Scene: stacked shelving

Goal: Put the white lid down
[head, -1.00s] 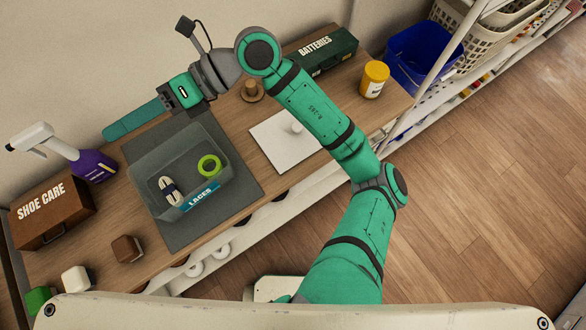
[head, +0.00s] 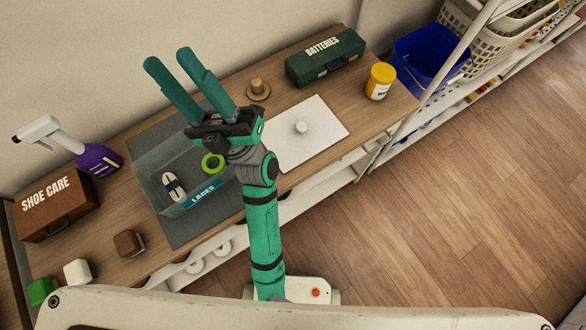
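The white lid (head: 318,128) is a flat white panel with a round white knob (head: 301,127). It lies flat on the wooden bench top, right of my gripper. My gripper (head: 169,58) is raised over the bench, its two long green fingers spread apart with nothing between them. The grey open bin labelled LACES (head: 203,197) sits on a dark grey mat (head: 182,230) and holds a bundle of pale laces (head: 174,187) and a green ring (head: 213,164). My gripper and wrist hide part of the bin's right side and of the mat.
A round wooden knobbed piece (head: 258,90), a green BATTERIES box (head: 325,58) and a yellow jar (head: 380,81) stand toward the back right. A SHOE CARE box (head: 57,206), a spray bottle (head: 95,158) and several small blocks stand at left. A blue bin (head: 432,55) is beyond the bench.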

